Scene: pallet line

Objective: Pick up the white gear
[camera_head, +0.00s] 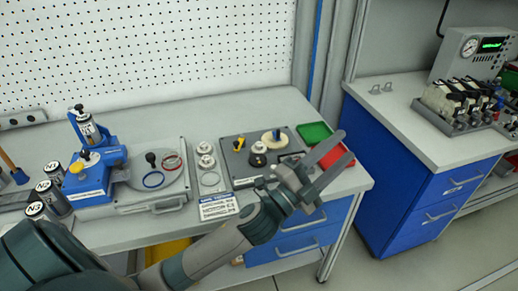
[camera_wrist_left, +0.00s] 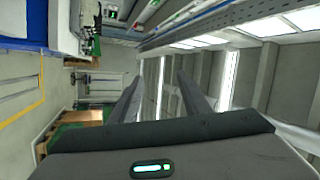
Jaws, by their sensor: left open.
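A cream-white round gear (camera_head: 274,140) sits at the back right of a dark grey plate (camera_head: 240,170) on the workbench, with a small tan post at its middle. My left gripper (camera_head: 346,145) is open and empty, its two fingers apart and pointing up and to the right, over the bench's right end. It is to the right of the gear and apart from it. In the left wrist view the two fingers (camera_wrist_left: 158,92) stand apart with only the far room and ceiling between them. My right gripper is in neither view.
A green bin (camera_head: 314,134) and a partly hidden red bin lie beside the plate. Small white parts (camera_head: 206,155) stand left of it. A blue fixture (camera_head: 92,170) and a turntable with rings (camera_head: 153,180) are further left. A second bench (camera_head: 400,125) stands right.

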